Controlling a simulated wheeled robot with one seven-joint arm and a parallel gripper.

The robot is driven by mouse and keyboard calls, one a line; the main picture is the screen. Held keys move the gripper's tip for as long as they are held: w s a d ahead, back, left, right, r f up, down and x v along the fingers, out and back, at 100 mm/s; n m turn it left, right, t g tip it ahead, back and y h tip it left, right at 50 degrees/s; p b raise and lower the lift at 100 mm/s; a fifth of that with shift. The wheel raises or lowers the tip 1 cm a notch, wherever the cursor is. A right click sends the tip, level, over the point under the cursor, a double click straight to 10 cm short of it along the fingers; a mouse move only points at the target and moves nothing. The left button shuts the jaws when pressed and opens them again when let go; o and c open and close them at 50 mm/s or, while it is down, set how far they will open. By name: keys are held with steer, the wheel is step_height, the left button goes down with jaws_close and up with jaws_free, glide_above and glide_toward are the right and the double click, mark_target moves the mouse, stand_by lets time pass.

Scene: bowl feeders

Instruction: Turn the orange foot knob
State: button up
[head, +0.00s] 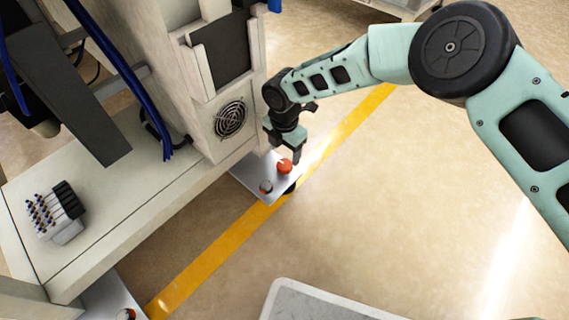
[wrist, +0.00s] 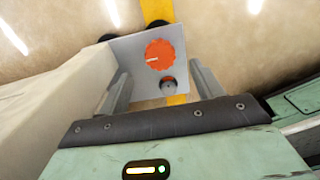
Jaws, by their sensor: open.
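The orange foot knob (head: 285,165) sits on a grey metal plate (head: 246,172) low at the machine's corner. In the wrist view the orange knob (wrist: 160,55) is round with a pale pointer mark toward its left. A smaller dark, silver-rimmed part (head: 266,187) is beside it on the plate; it also shows in the wrist view (wrist: 168,84). My gripper (head: 296,157) is right at the knob in the head view. In the wrist view my gripper (wrist: 158,85) is open, its fingers apart, with the knob beyond the tips and between their lines. I cannot tell whether a finger touches it.
The machine body with a round fan grille (head: 230,117) stands left of my gripper. A bench (head: 130,190) with a small connector block (head: 57,212) extends left. A yellow floor line (head: 215,245) runs past the plate.

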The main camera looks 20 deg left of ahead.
mark_target(284, 164)
step_height(284, 164, down, 6)
steer(key=b, duration=0.3)
steer(key=shift+r, duration=0.15)
steer(key=c, duration=1)
steer(key=shift+r+m, duration=0.1)
steer(key=shift+m, duration=0.3)
